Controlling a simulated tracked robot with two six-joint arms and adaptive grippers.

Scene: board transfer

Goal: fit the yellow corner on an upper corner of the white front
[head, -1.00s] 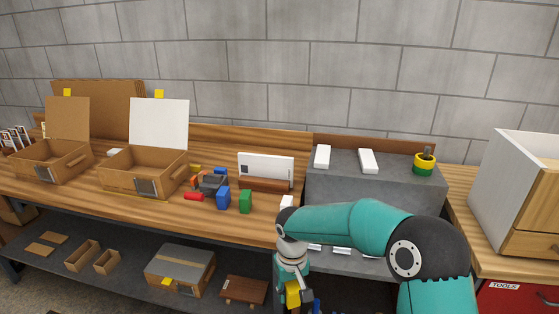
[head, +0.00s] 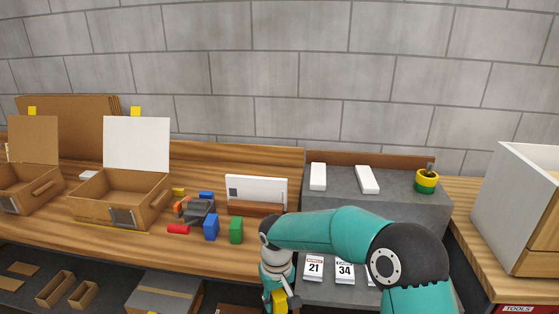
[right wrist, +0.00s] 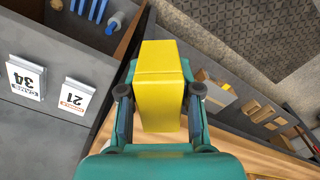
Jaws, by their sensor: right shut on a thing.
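The white front (head: 268,189) is a white panel with a small dark rectangle at its left. It stands upright in a brown wooden holder (head: 254,209) on the bench, and its two upper corners look bare. My right gripper (right wrist: 159,95) is shut on a yellow corner (right wrist: 158,62), a yellow block between its two fingers. In the head view the yellow corner (head: 279,300) shows low at the bottom edge, below and in front of the panel. My teal right arm hides part of the bench edge. My left gripper is in neither view.
Green (head: 236,230) and blue (head: 211,228) blocks and other small parts lie left of the panel. An open box (head: 120,207) with a white lid stands further left. A grey stepped stand (head: 400,209) with white blocks and number cards is at right.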

